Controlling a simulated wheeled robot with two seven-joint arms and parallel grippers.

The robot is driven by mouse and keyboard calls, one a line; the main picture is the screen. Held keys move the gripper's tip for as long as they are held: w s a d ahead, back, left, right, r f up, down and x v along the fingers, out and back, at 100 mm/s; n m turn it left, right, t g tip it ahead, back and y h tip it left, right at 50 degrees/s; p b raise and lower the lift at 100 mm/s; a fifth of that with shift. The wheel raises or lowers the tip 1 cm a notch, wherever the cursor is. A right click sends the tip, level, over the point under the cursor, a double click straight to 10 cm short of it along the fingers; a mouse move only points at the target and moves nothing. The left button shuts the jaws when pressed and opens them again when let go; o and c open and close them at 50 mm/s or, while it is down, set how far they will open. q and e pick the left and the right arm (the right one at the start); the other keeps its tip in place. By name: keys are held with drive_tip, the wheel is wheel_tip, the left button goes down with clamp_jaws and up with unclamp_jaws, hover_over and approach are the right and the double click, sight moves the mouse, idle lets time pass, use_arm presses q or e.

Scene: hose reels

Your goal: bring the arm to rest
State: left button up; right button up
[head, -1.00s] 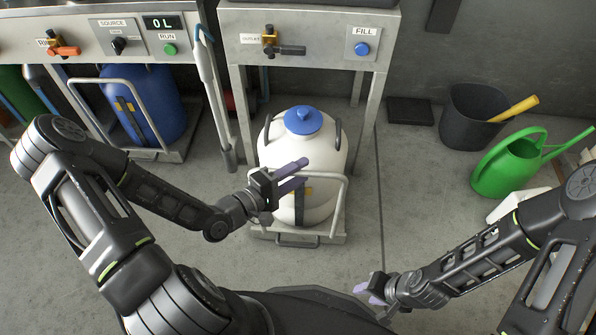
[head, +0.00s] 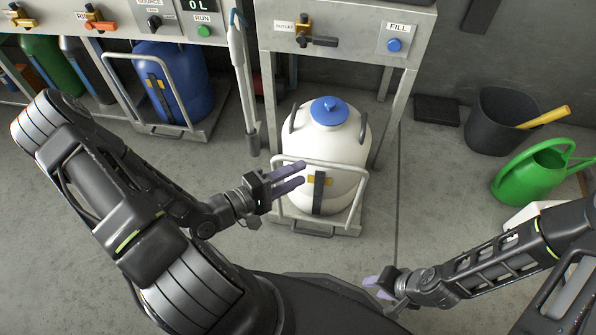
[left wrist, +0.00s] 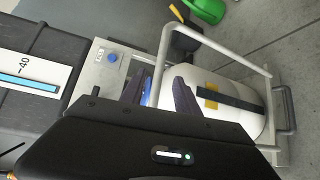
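My left gripper (head: 290,179) is open and empty. In the head view it overlaps the left front of a white drum (head: 345,148) with a blue lid (head: 329,110). The drum stands upright on a low cart (head: 342,228) with a pale tube handle. In the left wrist view the gripper's two dark fingers (left wrist: 161,92) are apart, with the cart handle (left wrist: 235,55) and the drum (left wrist: 225,95) beyond. I cannot tell whether a finger touches the handle. My right gripper (head: 378,286) is low at the front, its fingertips apart and nothing seen between them.
A bench with an outlet valve (head: 304,30) and a blue FILL button (head: 394,45) stands behind the drum. A blue drum (head: 178,85) is at the left. A black bin (head: 492,125) and a green watering can (head: 530,178) are at the right.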

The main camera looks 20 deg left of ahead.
idle(0.4)
use_arm(q)
drive_tip(key=s+a+f+m+g+y, duration=0.1)
drive_tip(key=s+f+m+g+y, duration=0.15)
drive_tip(key=f, duration=0.45)
drive_tip(key=s+a+f+m+g+y, duration=0.1)
drive_tip(key=f+m+g+y, duration=0.1)
drive_tip(key=f+g, duration=0.35)
drive_tip(key=s+d+f+m+g, duration=0.2)
drive_tip(key=s+d+m+g, duration=0.15)
drive_tip(key=d, duration=0.45)
drive_tip(key=s+d+f+m+g, duration=0.2)
drive_tip(key=s+d+f+m, duration=0.1)
drive_tip(key=s+d, duration=0.3)
wheel_tip(320, 180, up, 24)
drive_tip(key=d+p, duration=0.1)
drive_tip(key=p, duration=2.2)
drive_tip(key=shift+w+d+m, duration=0.3)
drive_tip(key=shift+w+d, duration=0.05)
drive_tip(key=shift+d, duration=0.05)
drive_tip(key=shift+f, duration=0.2)
